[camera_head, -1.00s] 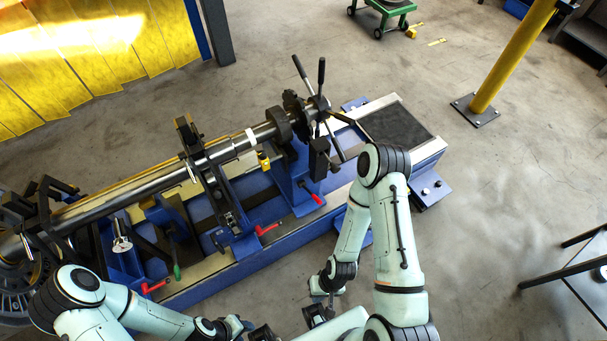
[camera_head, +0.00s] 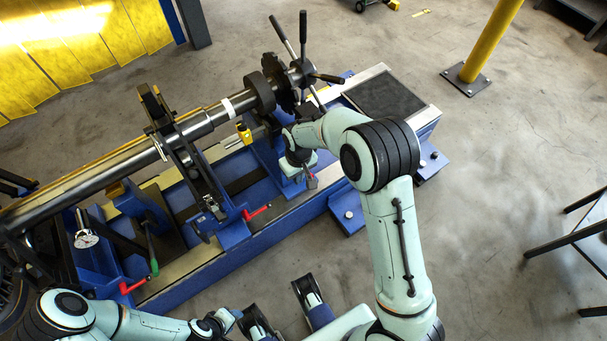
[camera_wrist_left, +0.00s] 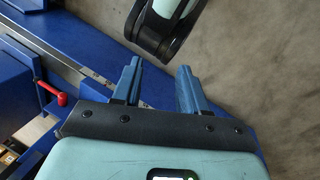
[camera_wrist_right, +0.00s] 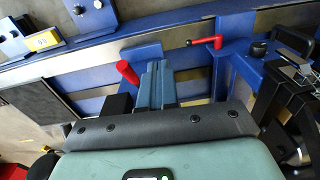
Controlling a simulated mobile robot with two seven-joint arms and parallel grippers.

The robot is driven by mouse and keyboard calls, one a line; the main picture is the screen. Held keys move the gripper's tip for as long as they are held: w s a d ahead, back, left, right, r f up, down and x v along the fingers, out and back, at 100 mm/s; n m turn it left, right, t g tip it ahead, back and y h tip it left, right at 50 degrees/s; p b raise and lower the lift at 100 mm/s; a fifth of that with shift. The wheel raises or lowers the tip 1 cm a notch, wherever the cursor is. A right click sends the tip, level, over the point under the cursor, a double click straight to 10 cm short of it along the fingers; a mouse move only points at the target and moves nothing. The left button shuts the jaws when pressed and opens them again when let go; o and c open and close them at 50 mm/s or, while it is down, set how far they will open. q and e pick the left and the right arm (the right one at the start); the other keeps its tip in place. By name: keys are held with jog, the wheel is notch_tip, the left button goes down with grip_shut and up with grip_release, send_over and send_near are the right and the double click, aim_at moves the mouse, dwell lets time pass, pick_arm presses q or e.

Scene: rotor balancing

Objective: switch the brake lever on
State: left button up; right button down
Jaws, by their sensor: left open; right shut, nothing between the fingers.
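Several red-handled levers sit along the front of the blue balancing machine; no label shows which is the brake lever. One red lever (camera_wrist_right: 127,72) is just left of my right gripper (camera_wrist_right: 156,85) in the right wrist view, close to its fingers; I cannot tell whether they touch. That gripper is shut and empty, and in the head view my right arm mostly hides this lever. A second red lever (camera_head: 257,212) is farther left on the middle support, and a third (camera_head: 132,286) near the left end. My left gripper (camera_wrist_left: 157,86) is open and empty, low in front of the machine.
A long steel shaft (camera_head: 130,156) runs along the machine, with a spoked black handwheel (camera_head: 302,72) at its right end. A green-handled lever (camera_head: 154,266) and a dial gauge (camera_head: 87,240) are at the left. A yellow post (camera_head: 488,45) stands right.

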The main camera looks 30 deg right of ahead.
pick_arm(q)
jog(key=shift+t, duration=0.4)
jog(key=f+b, duration=0.1)
jog(key=w+f+b, duration=0.1)
jog(key=f, duration=0.1)
jog(key=w+f+b, duration=0.1)
jog(key=f, duration=0.1)
jog(key=shift+w+a, duration=0.25)
jog(key=shift+a, duration=0.15)
pick_arm(e)
jog(key=w+d+r, duration=0.1)
jog(key=w+r, duration=0.1)
jog(key=r, duration=0.4)
jog(key=w+d+r+h, duration=0.1)
jog(key=w+r, duration=0.1)
jog(key=r, duration=0.3)
jog(key=shift+d+r+t, duration=0.35)
jog(key=shift+d+t, duration=0.05)
jog(key=shift+w, duration=0.1)
